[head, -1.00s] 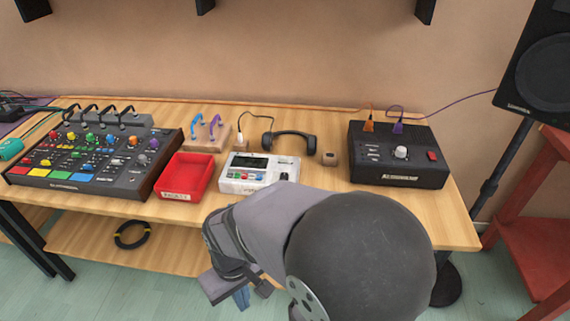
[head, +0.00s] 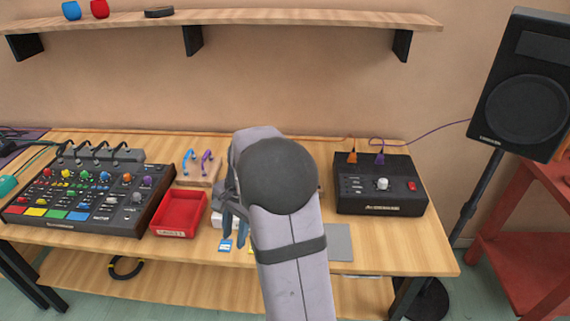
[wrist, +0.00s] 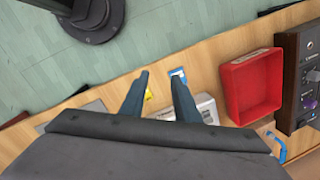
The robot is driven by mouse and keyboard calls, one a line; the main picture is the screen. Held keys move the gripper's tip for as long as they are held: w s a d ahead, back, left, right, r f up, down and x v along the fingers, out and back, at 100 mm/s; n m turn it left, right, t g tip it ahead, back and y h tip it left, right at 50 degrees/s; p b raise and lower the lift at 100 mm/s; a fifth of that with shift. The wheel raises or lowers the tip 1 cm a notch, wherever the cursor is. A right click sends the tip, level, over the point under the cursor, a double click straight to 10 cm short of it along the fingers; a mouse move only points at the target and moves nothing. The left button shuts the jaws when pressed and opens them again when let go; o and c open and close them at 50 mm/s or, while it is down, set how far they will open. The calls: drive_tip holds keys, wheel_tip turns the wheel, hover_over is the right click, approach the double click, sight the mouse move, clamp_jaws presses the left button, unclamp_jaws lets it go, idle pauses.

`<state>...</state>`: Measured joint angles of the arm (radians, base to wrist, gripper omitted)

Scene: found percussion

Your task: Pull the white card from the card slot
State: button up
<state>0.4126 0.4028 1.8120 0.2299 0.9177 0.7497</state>
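The white device (head: 217,220) with the buttons is mostly hidden behind my arm in the head view. Part of it shows in the wrist view (wrist: 195,107), behind my fingers. I cannot make out the white card or the card slot. My gripper (head: 233,218) is open and above the table's front part, near the white device. The wrist view shows its two blue-grey fingers (wrist: 160,77) apart with nothing held between them. A small blue card with a white label (head: 226,245) lies near the front edge, and a yellow piece (wrist: 149,94) shows near one finger.
A red tray (head: 178,212) stands left of the white device, with a mixer (head: 85,195) farther left. A black box (head: 380,190) with cables stands at right. A grey flat pad (head: 340,242) lies near the front edge. A shelf (head: 300,19) runs above.

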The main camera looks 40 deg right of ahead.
drive_tip(key=w+d+r+m+p, duration=0.1)
drive_tip(key=d+m, duration=0.1)
drive_tip(key=d, duration=0.2)
drive_tip(key=w+d+r+m+t+p, duration=0.1)
drive_tip(key=w+d+m, duration=0.1)
drive_tip(key=d+m, duration=0.1)
drive_tip(key=w+d+r+m+p, duration=0.1)
drive_tip(key=w+d+m+p, duration=0.1)
drive_tip(key=d, duration=0.3)
drive_tip(key=shift+d+r+m+t+y, duration=0.2)
drive_tip(key=shift+m+t+y, duration=0.1)
drive_tip(key=shift+m+y, duration=0.15)
drive_tip(key=d+m+t+p, duration=0.1)
drive_tip(key=d+m+p, duration=0.2)
drive_tip(key=d+m, duration=0.5)
drive_tip(key=shift+n, duration=0.85)
drive_tip(key=shift+w+d+f+p, duration=0.1)
drive_tip(key=shift+w+f+p, duration=0.35)
drive_tip(key=shift+f, duration=0.5)
drive_tip(key=shift+w+d+f+p, duration=0.1)
drive_tip(key=shift+w+f+p, duration=0.2)
drive_tip(key=shift+w+f, duration=0.5)
drive_tip(key=shift+w+f+p, duration=0.35)
drive_tip(key=shift+f, duration=0.8)
clamp_jaws()
drive_tip(key=shift+r, duration=0.2)
drive_tip(key=shift+w+d+r+p, duration=0.1)
drive_tip(key=shift+w+r+p, duration=0.05)
drive_tip(key=shift+r+p, duration=0.95)
drive_tip(key=shift+r, duration=0.45)
